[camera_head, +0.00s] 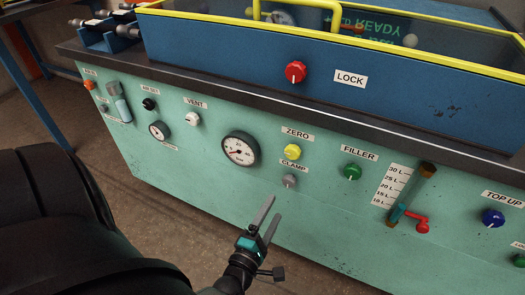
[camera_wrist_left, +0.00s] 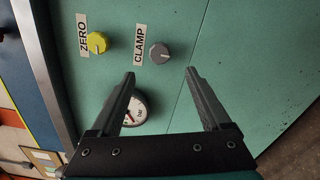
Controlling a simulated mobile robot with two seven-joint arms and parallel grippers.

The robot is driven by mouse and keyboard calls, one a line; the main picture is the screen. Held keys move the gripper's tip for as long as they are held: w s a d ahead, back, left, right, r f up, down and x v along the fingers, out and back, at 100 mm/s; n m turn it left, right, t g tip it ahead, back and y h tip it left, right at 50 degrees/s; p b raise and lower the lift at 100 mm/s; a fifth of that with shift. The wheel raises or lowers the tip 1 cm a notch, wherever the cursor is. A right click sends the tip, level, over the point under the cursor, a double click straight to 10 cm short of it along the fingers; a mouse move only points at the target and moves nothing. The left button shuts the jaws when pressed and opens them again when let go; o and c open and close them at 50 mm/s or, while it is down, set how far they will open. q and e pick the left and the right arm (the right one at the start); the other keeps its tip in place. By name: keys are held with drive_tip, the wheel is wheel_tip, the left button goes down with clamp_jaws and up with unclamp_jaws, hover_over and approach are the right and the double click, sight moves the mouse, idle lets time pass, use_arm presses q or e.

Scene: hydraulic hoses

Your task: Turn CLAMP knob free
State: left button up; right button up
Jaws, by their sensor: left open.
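The grey CLAMP knob (camera_head: 289,181) sits on the green front panel, below the yellow ZERO knob (camera_head: 292,152). My left gripper (camera_head: 268,220) is open and empty, in front of the panel, below and to the left of the CLAMP knob in the head view. In the left wrist view the CLAMP knob (camera_wrist_left: 159,53) shows beyond the fingertips, between their lines, apart from both fingers. A pale pointer mark shows on its face. My left gripper's two fingers (camera_wrist_left: 161,74) point toward the panel. My right gripper does not show.
Close by on the panel are a large round gauge (camera_head: 240,149), the white VENT knob (camera_head: 192,119) and the green FILLER knob (camera_head: 352,171). A red-handled valve (camera_head: 421,226) juts out at the right. The dark ledge (camera_head: 300,109) runs above the panel.

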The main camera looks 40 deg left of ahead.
use_arm(q)
drive_tip(key=shift+p+v, duration=0.4)
drive_tip(key=shift+v, duration=2.25)
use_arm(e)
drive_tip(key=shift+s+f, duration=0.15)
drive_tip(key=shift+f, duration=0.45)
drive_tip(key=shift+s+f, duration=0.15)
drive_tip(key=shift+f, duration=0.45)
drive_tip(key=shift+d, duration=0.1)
